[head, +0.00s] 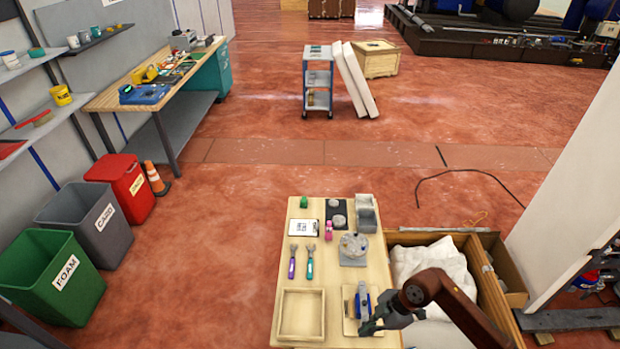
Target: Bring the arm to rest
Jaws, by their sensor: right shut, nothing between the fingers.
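My right arm (436,288) is brown and comes in from the lower right. Its dark gripper (368,328) is shut and empty, low over the front right part of the light wooden table (340,192). It is just beside a blue and grey part (363,300) on a small board, and partly covers that board. I cannot tell whether it touches the board. My left gripper is not in view.
A crate with white wrapping (440,258) adjoins on the right. Floor left of the table is clear.

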